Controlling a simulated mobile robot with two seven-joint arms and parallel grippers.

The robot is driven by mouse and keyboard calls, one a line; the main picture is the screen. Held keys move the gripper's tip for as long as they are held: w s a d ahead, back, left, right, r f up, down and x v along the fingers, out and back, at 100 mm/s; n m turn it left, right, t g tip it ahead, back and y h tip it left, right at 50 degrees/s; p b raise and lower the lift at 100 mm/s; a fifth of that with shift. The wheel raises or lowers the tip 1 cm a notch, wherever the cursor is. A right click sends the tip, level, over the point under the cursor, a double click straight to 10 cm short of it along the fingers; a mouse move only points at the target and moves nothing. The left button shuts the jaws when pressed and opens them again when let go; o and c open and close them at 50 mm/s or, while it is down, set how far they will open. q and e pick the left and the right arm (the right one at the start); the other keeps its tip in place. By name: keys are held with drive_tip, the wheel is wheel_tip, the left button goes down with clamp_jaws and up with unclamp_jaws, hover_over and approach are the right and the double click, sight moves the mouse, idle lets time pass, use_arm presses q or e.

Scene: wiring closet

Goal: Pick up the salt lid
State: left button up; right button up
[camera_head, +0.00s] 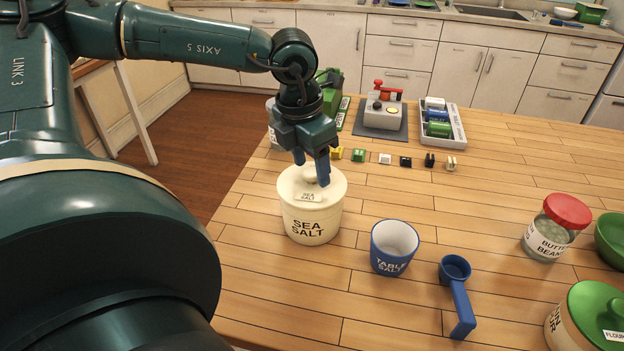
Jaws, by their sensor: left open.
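The cream salt lid (334,186) sits on the cream jar (311,225) marked SEA SALT, near the table's left side. The lid has a small knob in the middle and a SEA SALT label at its front. My left gripper (311,168) is above the lid, pointing down and open. Its two blue fingertips are around or just over the knob, which they partly hide. I cannot tell whether they touch it. My right gripper is not in view.
A blue TABLE SALT cup (391,262) and blue scoop (458,300) stand right of the jar. Small coloured blocks (385,158) lie in a row behind it. A red-lidded bean jar (553,235) and green-lidded flour jar (590,318) are at right. The table's middle is clear.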

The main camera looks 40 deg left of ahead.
use_arm(q)
drive_tip(key=shift+f, duration=0.4)
drive_tip(key=c, duration=1.1)
